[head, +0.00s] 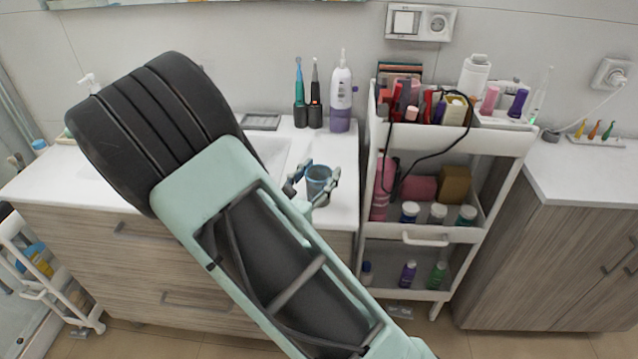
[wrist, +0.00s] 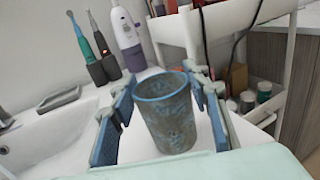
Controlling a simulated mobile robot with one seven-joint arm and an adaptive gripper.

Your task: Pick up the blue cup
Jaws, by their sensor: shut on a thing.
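The blue cup (head: 318,180) is upright at the right end of the white sink counter in the head view. In the wrist view the cup (wrist: 166,113) is a mottled blue-grey tumbler with an open top. My gripper (head: 312,184) is around the cup, with one finger on each side. In the wrist view my gripper's (wrist: 165,110) blue pads flank the cup and it is shut on it. Whether the cup's base touches the counter cannot be told.
Electric toothbrushes (head: 307,95) and a white-purple oral irrigator (head: 340,95) stand behind the cup. The white cart (head: 510,140) with cosmetics stands close on the right. The sink (wrist: 50,140) is to the left.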

